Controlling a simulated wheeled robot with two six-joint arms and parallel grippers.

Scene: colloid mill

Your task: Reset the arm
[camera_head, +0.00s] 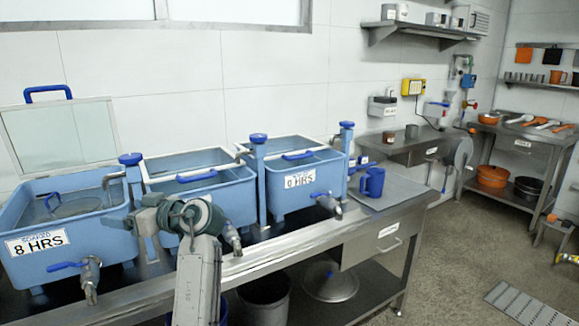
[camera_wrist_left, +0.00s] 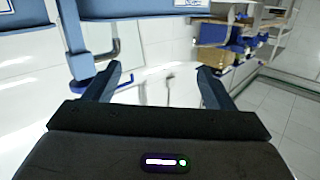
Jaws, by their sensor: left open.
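My left arm (camera_head: 198,270) rises from the bottom of the head view, in front of the blue tubs. Its wrist bends left, and the left gripper (camera_head: 150,240) is near the gap between the left tub and the middle tub. In the left wrist view, the left gripper (camera_wrist_left: 158,68) has its two dark fingers spread apart with nothing between them. Blue tub parts and a pale wall or surface show beyond the fingers. My right gripper is not in view.
A left tub labelled 8 HRS (camera_head: 36,243), a middle tub (camera_head: 185,170) and a right tub labelled 0 HRS (camera_head: 300,178) stand on a steel bench. Taps stick out in front. A blue jug (camera_head: 372,183) stands on the bench's right end.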

